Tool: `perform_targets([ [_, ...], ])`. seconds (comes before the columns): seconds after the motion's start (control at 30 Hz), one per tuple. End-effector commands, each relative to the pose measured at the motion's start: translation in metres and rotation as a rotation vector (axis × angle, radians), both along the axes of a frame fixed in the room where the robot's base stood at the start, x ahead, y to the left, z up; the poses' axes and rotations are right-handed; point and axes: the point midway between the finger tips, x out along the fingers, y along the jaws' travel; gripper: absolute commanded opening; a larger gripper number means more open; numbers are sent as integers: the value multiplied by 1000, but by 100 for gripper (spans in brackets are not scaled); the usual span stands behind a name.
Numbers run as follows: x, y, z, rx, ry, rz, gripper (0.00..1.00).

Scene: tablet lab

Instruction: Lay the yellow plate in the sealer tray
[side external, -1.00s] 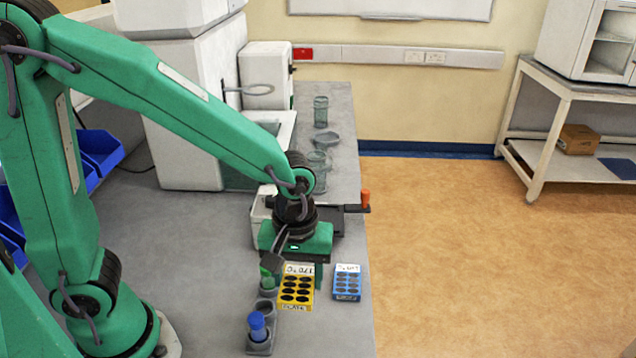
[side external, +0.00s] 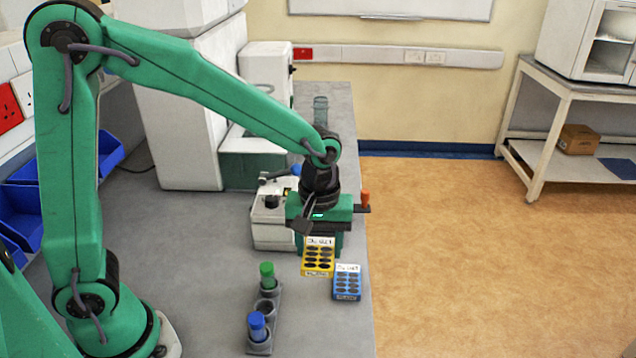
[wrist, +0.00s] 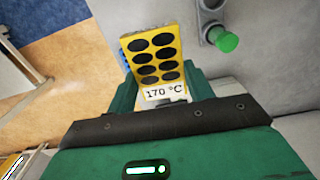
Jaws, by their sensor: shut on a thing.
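The yellow plate (side external: 318,257) has dark round wells and a white label that reads 170 °C in the wrist view (wrist: 152,52). My gripper (side external: 318,240) is shut on its label end and holds it raised above the bench. It also shows in the wrist view (wrist: 160,92). The white machine (side external: 270,228) beside my gripper looks like the sealer, with an orange-tipped handle (side external: 365,197) at its right. My gripper hides much of it, and I cannot make out its tray.
A blue plate (side external: 347,284) lies near the bench's right edge, just right of the yellow one. A grey rack (side external: 275,297) holds a green-capped tube (side external: 267,275) and a blue-capped tube (side external: 257,326). Glassware (side external: 320,108) stands at the back. The bench left of the rack is clear.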

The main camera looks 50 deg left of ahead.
Motion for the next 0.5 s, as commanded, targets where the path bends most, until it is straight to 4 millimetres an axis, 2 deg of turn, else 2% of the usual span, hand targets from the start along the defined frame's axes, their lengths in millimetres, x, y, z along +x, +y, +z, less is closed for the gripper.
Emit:
perform_targets([
  [0.03,15,8,0,0,0,8,30],
  [0.2,58,36,2,1,1,18,30],
  [0.5,122,99,0,0,0,31,30],
])
